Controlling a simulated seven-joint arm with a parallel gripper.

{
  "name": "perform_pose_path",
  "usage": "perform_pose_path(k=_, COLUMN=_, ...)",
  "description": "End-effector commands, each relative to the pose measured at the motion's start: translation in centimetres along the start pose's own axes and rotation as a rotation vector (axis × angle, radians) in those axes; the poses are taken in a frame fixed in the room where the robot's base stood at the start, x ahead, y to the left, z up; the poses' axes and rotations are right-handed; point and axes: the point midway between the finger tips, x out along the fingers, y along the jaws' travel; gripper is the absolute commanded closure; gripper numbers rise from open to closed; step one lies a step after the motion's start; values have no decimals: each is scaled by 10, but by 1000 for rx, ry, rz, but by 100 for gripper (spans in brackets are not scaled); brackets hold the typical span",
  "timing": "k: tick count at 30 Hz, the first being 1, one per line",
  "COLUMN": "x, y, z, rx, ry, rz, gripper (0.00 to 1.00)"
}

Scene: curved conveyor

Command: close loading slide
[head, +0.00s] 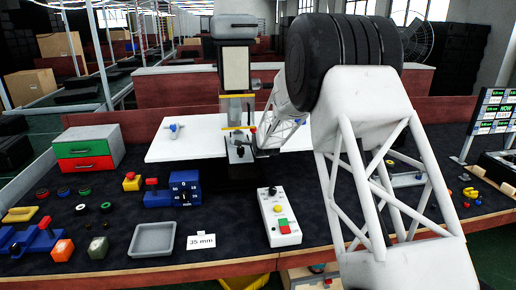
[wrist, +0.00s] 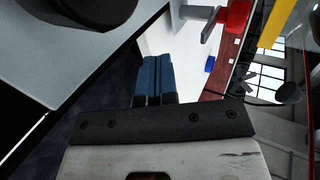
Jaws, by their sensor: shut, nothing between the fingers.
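A bench press machine (head: 236,68) with a grey top and a pale front panel stands at the back centre. At its foot is a dark base part (head: 243,172) that juts toward the front, with small metal pieces above it. Which part is the loading slide, and how far open it is, I cannot tell. My gripper (wrist: 154,60) shows in the wrist view with its blue fingers together and nothing between them. In the head view my arm reaches in from the right, and its end is close beside the press's lower front; contact is unclear.
A white tabletop (head: 185,145) extends on both sides of the press. In front are a control box (head: 279,217) with buttons, a grey tray (head: 153,239), a blue block gauge (head: 184,188) and a drawer box (head: 88,149). A red part (wrist: 238,17) shows in the wrist view.

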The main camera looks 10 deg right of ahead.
Motion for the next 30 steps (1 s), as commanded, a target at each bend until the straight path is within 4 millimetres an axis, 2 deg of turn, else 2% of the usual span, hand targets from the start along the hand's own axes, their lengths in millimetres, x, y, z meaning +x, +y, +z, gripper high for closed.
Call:
perform_pose_path(k=12, x=-47, y=-2, z=0, rx=0, ry=0, rz=-2, gripper=100)
perform_pose_path(k=18, x=-62, y=-1, z=0, rx=0, ry=0, rz=-1, gripper=100)
perform_pose_path(k=30, x=-70, y=-1, z=0, rx=0, ry=0, rz=-1, gripper=100)
